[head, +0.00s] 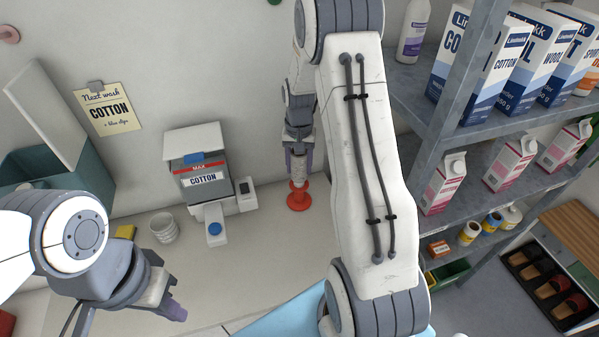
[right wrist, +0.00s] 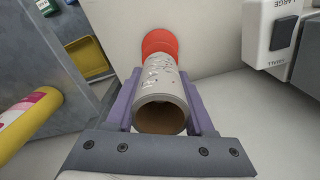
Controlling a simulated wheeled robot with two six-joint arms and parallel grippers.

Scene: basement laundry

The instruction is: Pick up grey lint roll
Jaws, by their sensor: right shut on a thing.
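The grey lint roll (right wrist: 160,85) is a pale grey tube with white specks and a brown hollow core. In the right wrist view it lies between the two purple fingers of my right gripper (right wrist: 162,108), which is shut on it. A round red holder (right wrist: 158,42) shows at the roll's far end. In the head view the red holder (head: 299,200) stands on the worktop, directly below my right gripper (head: 299,160); whether the roll still touches it is unclear. My left gripper (head: 174,309) is at the lower left, away from the roll; its finger opening cannot be made out.
A dispenser (head: 205,182) marked COTTON stands left of the red holder. A white ribbed cup (head: 164,228) and a yellow block (head: 125,232) are further left. A grey shelf (head: 470,120) with cartons is at the right. The worktop between the cup and holder is partly clear.

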